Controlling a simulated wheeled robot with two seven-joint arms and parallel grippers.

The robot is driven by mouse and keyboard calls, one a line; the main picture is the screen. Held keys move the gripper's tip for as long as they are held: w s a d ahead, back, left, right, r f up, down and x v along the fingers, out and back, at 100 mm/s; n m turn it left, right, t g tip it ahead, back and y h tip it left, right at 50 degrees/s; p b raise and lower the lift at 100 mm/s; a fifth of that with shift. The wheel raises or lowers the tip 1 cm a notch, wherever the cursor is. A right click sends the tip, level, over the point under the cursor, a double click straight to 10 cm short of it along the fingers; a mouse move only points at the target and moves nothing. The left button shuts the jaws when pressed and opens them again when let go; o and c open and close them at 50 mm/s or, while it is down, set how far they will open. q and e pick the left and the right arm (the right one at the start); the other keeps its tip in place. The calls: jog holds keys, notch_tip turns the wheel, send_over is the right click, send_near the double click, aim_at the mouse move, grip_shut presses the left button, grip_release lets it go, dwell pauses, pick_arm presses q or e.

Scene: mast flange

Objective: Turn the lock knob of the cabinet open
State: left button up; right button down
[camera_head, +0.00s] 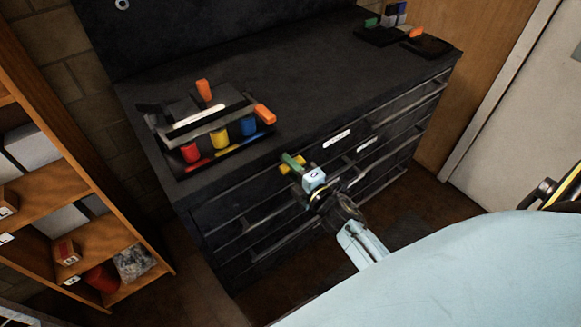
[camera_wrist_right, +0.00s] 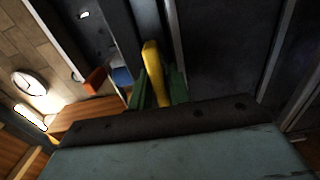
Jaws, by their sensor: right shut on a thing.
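The black cabinet (camera_head: 330,80) has a wide flat top and several drawers with long handles on its front. The yellow lock knob (camera_head: 284,168) is near the top edge of the front, partly covered by my gripper. My right gripper (camera_head: 292,161) reaches it from the front, its green fingertips shut around the knob. In the right wrist view, the yellow knob (camera_wrist_right: 151,65) stands as a long bar between the green fingers (camera_wrist_right: 157,88). How far the knob is turned is hard to tell. My left gripper is not in view.
A black tool holder (camera_head: 210,130) with coloured handles stands on the cabinet's left part. Small dark trays (camera_head: 427,46) lie at the far right of the top. A wooden shelf (camera_head: 80,200) with boxes stands at left. The middle of the top is clear.

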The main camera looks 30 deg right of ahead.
jog(key=shift+n, duration=0.3)
jog(key=c, duration=1.4)
grip_release()
jog(key=shift+c, duration=0.2)
jog(key=s+d, duration=0.1)
jog(key=s, duration=1.2)
jog(key=shift+s, duration=0.2)
